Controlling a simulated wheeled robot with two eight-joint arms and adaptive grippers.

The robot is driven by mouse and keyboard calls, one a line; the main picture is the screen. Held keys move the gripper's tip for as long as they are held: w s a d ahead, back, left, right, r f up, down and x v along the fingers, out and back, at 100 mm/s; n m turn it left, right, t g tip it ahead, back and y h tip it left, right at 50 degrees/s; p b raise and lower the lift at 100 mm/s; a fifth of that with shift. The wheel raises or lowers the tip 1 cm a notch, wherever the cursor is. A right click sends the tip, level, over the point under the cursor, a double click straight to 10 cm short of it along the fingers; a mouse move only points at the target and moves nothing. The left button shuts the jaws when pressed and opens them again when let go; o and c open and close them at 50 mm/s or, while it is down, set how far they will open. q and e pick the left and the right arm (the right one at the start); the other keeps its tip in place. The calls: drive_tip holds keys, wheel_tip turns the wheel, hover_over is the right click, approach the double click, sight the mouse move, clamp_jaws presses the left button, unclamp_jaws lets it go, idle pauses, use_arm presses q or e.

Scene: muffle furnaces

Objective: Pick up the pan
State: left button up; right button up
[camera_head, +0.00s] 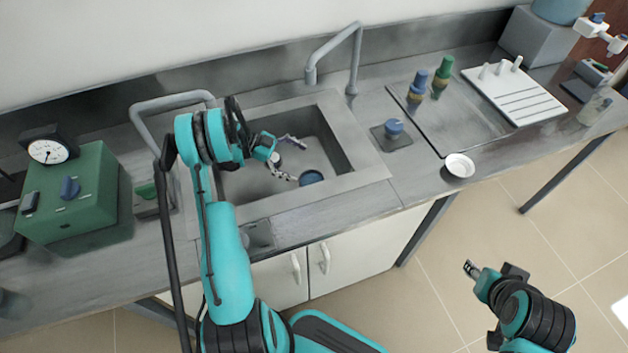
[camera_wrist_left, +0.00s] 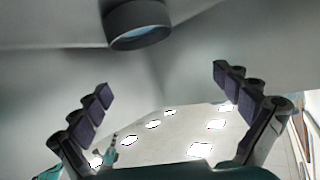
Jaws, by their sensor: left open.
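A small round dark pan (camera_head: 311,177) with a blue inside lies in the sink, near its front right. In the left wrist view the pan (camera_wrist_left: 138,24) shows at the top edge, partly cut off, as a grey rim around a blue inside. My left gripper (camera_head: 288,158) is over the sink, its fingers spread just left of the pan. In the left wrist view its two fingers (camera_wrist_left: 162,84) stand wide apart with nothing between them, and the pan lies beyond the tips. My right gripper (camera_head: 471,269) is over the floor, away from the counter; its jaws are too small to judge.
The sink (camera_head: 362,181) has raised walls around the pan, and a grey faucet (camera_head: 335,50) rises behind it. A green box with a dial (camera_head: 70,195) stands left. A white bowl (camera_head: 459,166) sits at the counter's front edge. Bottles (camera_head: 443,70) and a white rack (camera_head: 515,95) stand right.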

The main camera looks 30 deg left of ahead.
sight(312, 181)
use_arm(q)
drive_tip(key=s+f, duration=0.1)
drive_tip(key=s+a+f, duration=0.1)
drive_tip(key=f, duration=0.1)
drive_tip(key=shift+n+g, duration=0.3)
drive_tip(key=shift+g, duration=0.1)
drive_tip(key=shift+b+x, duration=0.45)
drive_tip(key=shift+x, duration=0.5)
drive_tip(key=d+f, duration=0.1)
drive_tip(key=w+d+f+b, duration=0.1)
drive_tip(key=d+f+b, duration=0.1)
drive_tip(key=shift+w+d+f, duration=0.25)
drive_tip(key=shift+d, duration=0.35)
drive_tip(key=shift+r, duration=0.1)
drive_tip(key=c, duration=1.1)
